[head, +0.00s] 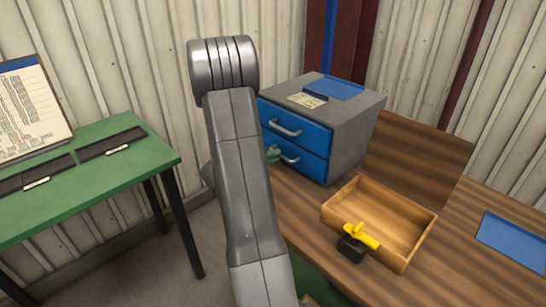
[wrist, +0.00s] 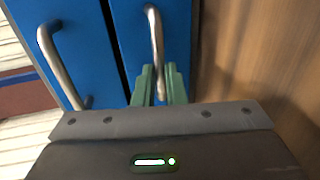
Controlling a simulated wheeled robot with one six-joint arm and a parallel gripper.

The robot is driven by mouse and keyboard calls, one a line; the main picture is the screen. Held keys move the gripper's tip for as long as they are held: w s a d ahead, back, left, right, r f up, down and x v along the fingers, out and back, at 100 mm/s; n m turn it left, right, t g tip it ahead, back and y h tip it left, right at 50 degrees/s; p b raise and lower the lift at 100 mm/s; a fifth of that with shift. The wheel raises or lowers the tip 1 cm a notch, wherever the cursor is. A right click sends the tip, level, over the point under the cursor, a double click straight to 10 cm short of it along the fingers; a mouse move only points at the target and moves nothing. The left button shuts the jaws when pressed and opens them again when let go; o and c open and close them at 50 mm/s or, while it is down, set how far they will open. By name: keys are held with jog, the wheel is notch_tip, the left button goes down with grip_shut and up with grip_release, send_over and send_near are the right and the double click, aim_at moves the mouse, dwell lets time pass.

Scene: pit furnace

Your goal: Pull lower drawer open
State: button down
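A grey cabinet (head: 352,118) with two blue drawers stands on the wooden bench. The upper drawer (head: 293,125) and lower drawer (head: 303,161) look flush, both closed. Each has a curved metal handle. In the wrist view the upper handle (wrist: 62,65) is at left and the lower handle (wrist: 156,40) is in the middle. My gripper (wrist: 161,75) has its green fingers on both sides of the lower handle, close against it, with no clear gap. In the head view, my gripper (head: 273,155) shows only in part beside the lower handle; my arm hides the rest.
An open wooden box (head: 330,211) and a black-and-yellow object (head: 358,240) are on the bench in front of the cabinet. A blue sheet (head: 512,240) lies at right. A green table (head: 110,165) stands at left, with bare floor between.

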jog(key=shift+a, duration=0.1)
jog(key=shift+s+a+f+b, duration=0.15)
jog(key=shift+s+a+b, duration=0.1)
jog(key=shift+b, duration=0.15)
jog(key=f+b+v, duration=0.3)
jog(key=b+v, duration=0.4)
jog(key=v, duration=0.8)
jog(key=shift+s+a+b, duration=0.4)
jog(key=shift+s+a, duration=0.05)
jog(key=shift+s, duration=0.15)
jog(key=c, duration=1.5)
grip_release()
